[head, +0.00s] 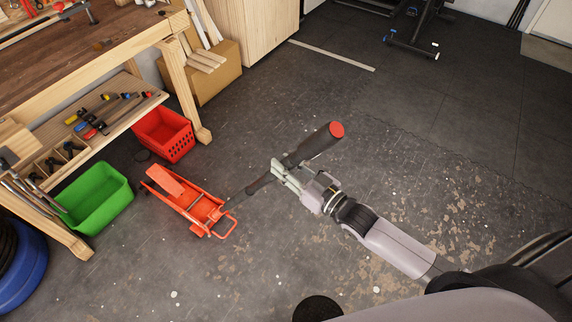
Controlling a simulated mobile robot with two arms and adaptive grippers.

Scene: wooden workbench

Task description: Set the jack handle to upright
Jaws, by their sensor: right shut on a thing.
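The orange-red floor jack (194,204) stands on the dark floor left of centre in the head view. Its handle (318,144) is a dark pole with a black grip and a red end cap. The handle rises from the jack at a slant, with the red end toward the upper right. My right gripper (284,173) is shut around the handle just below the thick grip, and its fingers hide a short part of the pole. My left gripper is not in view.
A green bin (96,200) and a red basket (163,134) stand beside the jack, by the wooden workbench (92,62). A blue-rimmed tyre (22,268) is at the lower left. Floor right of the handle is mostly clear.

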